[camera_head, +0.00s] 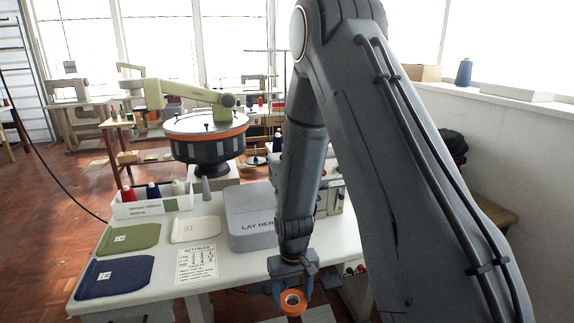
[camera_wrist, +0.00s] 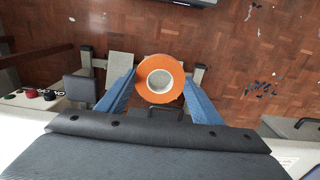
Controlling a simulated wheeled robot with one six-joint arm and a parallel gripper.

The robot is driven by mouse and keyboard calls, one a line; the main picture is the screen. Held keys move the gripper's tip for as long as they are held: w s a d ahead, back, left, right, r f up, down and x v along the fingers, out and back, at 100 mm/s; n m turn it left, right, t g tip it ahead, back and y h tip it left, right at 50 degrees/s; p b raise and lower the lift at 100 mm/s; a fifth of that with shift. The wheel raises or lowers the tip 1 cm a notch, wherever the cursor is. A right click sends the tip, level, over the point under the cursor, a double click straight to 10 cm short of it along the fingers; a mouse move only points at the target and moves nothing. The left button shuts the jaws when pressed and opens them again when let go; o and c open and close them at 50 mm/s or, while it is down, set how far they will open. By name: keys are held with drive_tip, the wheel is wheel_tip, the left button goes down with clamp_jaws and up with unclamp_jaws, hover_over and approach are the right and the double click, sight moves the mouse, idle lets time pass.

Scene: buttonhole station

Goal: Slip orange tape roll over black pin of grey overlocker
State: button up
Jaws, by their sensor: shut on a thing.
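The orange tape roll (camera_head: 283,303) hangs at the bottom of the head view, off the front edge of the table. My gripper (camera_head: 292,291) is shut on it, one blue finger on each side. In the wrist view the roll (camera_wrist: 160,60) shows its round face and pale core, with its hole toward the camera, between the fingers of my gripper (camera_wrist: 160,80). A grey machine (camera_head: 336,192), seemingly the overlocker, stands behind my arm on the table's right and is largely hidden. I cannot make out its black pin.
On the table are a grey "LAY HERE" block (camera_head: 250,222), a settings sheet (camera_head: 197,264), green (camera_head: 128,239), blue (camera_head: 115,277) and cream (camera_head: 196,230) cloth pieces, and a white tray of thread cones (camera_head: 152,207). A round dark machine (camera_head: 205,150) stands behind. Floor shows below the roll in the wrist view.

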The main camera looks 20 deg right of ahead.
sight(298, 307)
wheel_tip(298, 307, up, 9)
drive_tip(key=s+p, duration=0.3)
drive_tip(key=p, duration=0.6)
drive_tip(key=w+r+n, duration=0.5)
drive_tip(key=w, duration=0.4)
drive_tip(key=w+r+n, duration=0.5)
drive_tip(key=w+n, duration=0.1)
drive_tip(key=w, duration=0.4)
drive_tip(key=w+r+n, duration=0.5)
drive_tip(key=r, duration=0.3)
drive_tip(key=w+r+n, duration=0.5)
drive_tip(key=r+n, duration=0.1)
drive_tip(key=r, duration=0.2)
drive_tip(key=shift+d+n+b, duration=0.3)
drive_tip(key=shift+d+b, duration=0.1)
drive_tip(key=shift+d, duration=0.05)
